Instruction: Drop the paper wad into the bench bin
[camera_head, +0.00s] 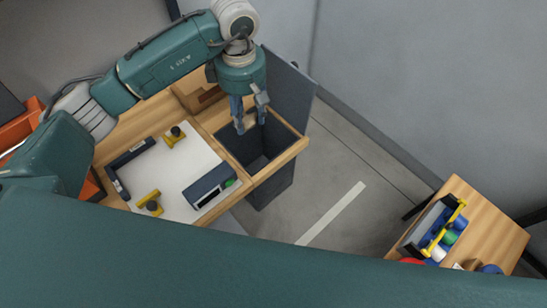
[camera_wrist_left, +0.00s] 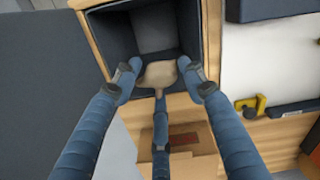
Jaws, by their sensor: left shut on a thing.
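The paper wad (camera_wrist_left: 160,74) is a small tan lump in the left wrist view, held between the blue fingers of my left gripper (camera_wrist_left: 160,82). In the head view my left gripper (camera_head: 247,122) points down over the opening of the bench bin, shut on the wad, which is mostly hidden by the fingers there. The bench bin (camera_head: 281,161) is a dark, deep box with a wooden rim at the bench's right end. In the left wrist view the bin (camera_wrist_left: 93,42) opens just beyond the wad, and its visible inside looks empty. My right gripper is not in view.
A white board (camera_head: 172,172) on the wooden bench holds a dark device with a green button (camera_head: 230,183), yellow clamps and a dark bar. A grey upright panel (camera_head: 290,88) stands behind the bin. A wooden table (camera_head: 488,225) with a tool caddy is at the right; floor lies between.

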